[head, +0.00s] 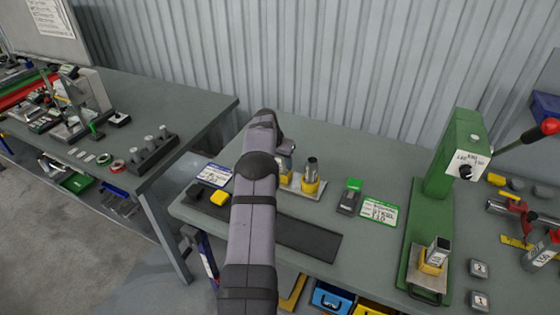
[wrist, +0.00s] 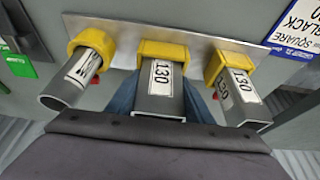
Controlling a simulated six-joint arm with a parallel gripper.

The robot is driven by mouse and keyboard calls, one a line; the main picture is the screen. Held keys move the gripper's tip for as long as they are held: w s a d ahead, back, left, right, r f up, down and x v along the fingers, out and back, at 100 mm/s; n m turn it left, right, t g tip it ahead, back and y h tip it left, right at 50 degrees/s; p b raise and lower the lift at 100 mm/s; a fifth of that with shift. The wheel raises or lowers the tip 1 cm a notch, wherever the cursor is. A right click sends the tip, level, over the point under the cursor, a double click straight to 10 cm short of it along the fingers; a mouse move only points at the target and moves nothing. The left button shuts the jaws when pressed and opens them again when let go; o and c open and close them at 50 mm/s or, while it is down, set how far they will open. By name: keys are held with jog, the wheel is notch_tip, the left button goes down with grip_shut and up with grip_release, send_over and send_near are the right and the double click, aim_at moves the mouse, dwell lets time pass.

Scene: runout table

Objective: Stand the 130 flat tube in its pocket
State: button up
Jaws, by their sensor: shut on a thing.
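The flat tube (wrist: 160,98), a grey rectangular tube labelled 130, is in the middle of the wrist view. The blue fingers of my gripper (wrist: 160,88) are on its two sides, shut on it. Its far end meets the middle yellow pocket (wrist: 163,50) and appears to be inside it; how deep I cannot tell. A round tube (wrist: 68,90) stands in the yellow pocket to its left and a square tube (wrist: 243,105) labelled 130 in the one to its right. In the head view my arm hides most of the flat tube and my gripper.
The pockets sit on a metal plate (wrist: 115,27). In the head view, the round tube (head: 311,168) stands near a green-and-white card (head: 379,211). A green press (head: 430,225) with a tube in a yellow holder stands at right. A dark mat (head: 308,238) lies in front.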

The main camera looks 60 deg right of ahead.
jog(key=shift+f, duration=0.15)
jog(key=o, duration=1.3)
jog(key=shift+a+r, duration=0.1)
jog(key=shift+r, duration=0.5)
jog(key=b+v, duration=0.4)
jog(key=v, duration=0.7)
jog(key=shift+a, duration=0.15)
